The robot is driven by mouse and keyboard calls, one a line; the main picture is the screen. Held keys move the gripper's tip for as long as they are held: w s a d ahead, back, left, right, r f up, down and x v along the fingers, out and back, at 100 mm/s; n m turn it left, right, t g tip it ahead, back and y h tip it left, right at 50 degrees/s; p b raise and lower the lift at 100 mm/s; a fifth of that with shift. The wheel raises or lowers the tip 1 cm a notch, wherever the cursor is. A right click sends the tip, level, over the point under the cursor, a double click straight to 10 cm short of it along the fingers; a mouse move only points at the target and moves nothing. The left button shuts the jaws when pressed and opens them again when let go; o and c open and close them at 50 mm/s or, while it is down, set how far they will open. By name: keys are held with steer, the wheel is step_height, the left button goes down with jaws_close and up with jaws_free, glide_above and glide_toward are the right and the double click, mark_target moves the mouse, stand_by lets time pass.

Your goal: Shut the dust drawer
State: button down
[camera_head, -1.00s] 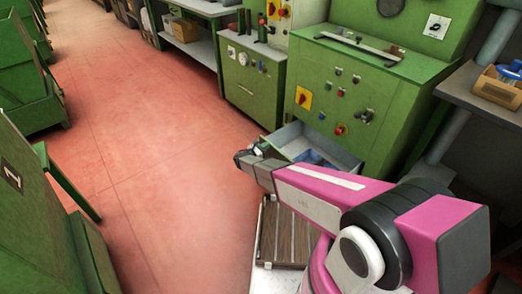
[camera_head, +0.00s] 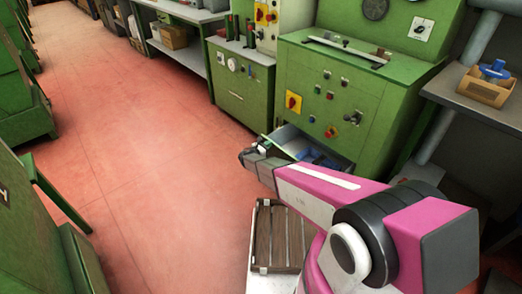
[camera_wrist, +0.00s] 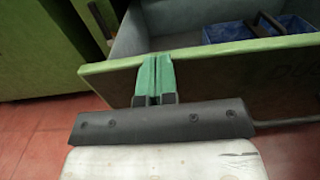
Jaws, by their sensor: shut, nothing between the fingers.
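The dust drawer (camera_head: 284,134) stands pulled out of the low front of the green machine (camera_head: 335,98). In the wrist view its green front panel (camera_wrist: 225,72) runs across the picture, with the grey inside behind it and a blue bin (camera_wrist: 258,30) at the right. My gripper (camera_head: 246,157) is at the outer side of the drawer front. In the wrist view its two green fingertips (camera_wrist: 154,75) are together with nothing between them, and they overlap the panel near its top edge. I cannot tell whether they touch it. My arm hides part of the drawer in the head view.
A slatted wooden crate (camera_head: 278,237) lies below my arm. A bench with a cardboard box (camera_head: 486,86) stands at the right. Green machinery (camera_head: 22,205) lines the left. The red floor (camera_head: 140,150) between is clear.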

steer(key=x, duration=2)
steer(key=shift+w, duration=0.1)
steer(key=v, duration=1.5)
steer(key=s+d+r+m+g+y, duration=0.2)
steer(key=s+d+r+m+g, duration=0.95)
steer(key=s+d, duration=0.55)
steer(key=s+r+m+y, duration=0.5)
steer(key=s+r+m, duration=0.2)
steer(key=s, duration=0.2)
steer(key=s+r+m+g+y, duration=0.1)
steer(key=s+r+m+y, duration=0.4)
steer(key=s+m, duration=0.3)
steer(key=shift+s+r+y, duration=0.4)
steer(key=shift+s+r, duration=0.5)
steer(key=shift+s, duration=0.2)
steer(key=shift+a+m, duration=0.1)
steer(key=shift+m, duration=0.15)
